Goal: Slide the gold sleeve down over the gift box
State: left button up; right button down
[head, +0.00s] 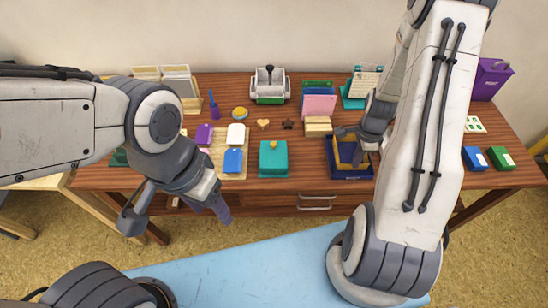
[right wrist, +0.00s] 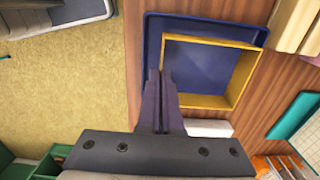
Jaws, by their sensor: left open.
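The gold sleeve (head: 346,150) is an open square frame at the dark blue tray (head: 350,177), right of centre in the head view. In the right wrist view the sleeve (right wrist: 245,85) sits slightly skewed over the tray (right wrist: 200,22). My right gripper (right wrist: 160,76) has its fingers close together on the sleeve's near-left wall, shut on it. I cannot tell if the sleeve is lifted off the tray. The teal gift box (head: 273,160) with a gold knob stands left of the tray. My left gripper (head: 178,222) is open and empty, in front of the table.
A wooden board (head: 236,174) with blue and white pieces lies left of the gift box. A pink card holder (head: 319,105) and wooden blocks (head: 318,124) stand behind the tray. Blue (head: 474,158) and green (head: 501,158) inkpads lie to the right. Table between box and tray is clear.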

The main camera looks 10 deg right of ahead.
jog(key=shift+r+p, duration=1.9)
jog(key=shift+r, duration=0.5)
